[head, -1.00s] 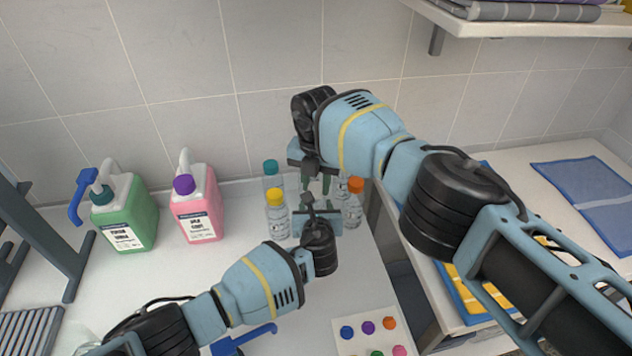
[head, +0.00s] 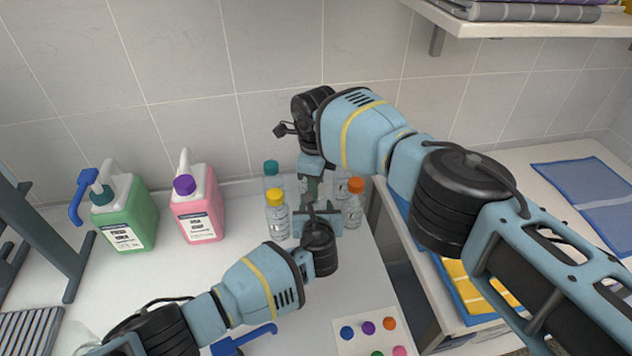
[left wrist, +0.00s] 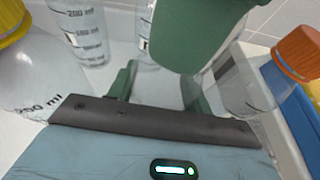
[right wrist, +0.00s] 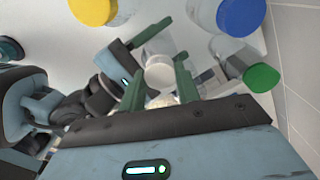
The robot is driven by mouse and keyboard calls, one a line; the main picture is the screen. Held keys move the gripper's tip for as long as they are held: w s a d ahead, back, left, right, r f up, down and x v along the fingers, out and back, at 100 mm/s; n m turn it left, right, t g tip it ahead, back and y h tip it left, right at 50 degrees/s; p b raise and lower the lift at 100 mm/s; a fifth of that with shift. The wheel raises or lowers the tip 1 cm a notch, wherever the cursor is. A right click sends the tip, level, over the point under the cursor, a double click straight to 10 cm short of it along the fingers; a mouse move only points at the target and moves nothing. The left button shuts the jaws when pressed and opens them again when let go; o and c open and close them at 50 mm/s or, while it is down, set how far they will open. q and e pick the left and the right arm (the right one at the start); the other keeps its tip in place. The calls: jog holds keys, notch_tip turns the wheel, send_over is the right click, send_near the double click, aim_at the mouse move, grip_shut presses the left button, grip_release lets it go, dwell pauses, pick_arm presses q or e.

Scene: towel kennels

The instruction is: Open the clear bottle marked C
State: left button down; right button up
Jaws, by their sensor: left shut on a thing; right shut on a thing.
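A clear bottle (left wrist: 155,88) stands between the green fingers of my left gripper (left wrist: 158,90), which is shut on its body. In the head view my left gripper (head: 318,208) comes in low from the front and the arms mostly hide this bottle. My right gripper (head: 310,188) reaches down from above. In the right wrist view its green fingers (right wrist: 160,85) are shut on a white cap (right wrist: 160,72). I cannot tell whether the cap is still seated on the neck. No letter C is readable.
Close around stand clear bottles with yellow (head: 275,197), teal (head: 271,167) and orange (head: 355,185) caps; blue (right wrist: 240,15) and green (right wrist: 262,78) caps show in the right wrist view. Green (head: 132,215) and pink (head: 197,208) jugs stand left. A card with coloured dots (head: 350,347) lies in front.

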jog(key=n, duration=0.7)
jog(key=shift+n, duration=0.4)
jog(key=n, duration=0.6)
jog(key=shift+s, duration=0.1)
jog(key=shift+r, duration=0.2)
jog(key=shift+r, duration=0.75)
jog(key=shift+r, duration=0.25)
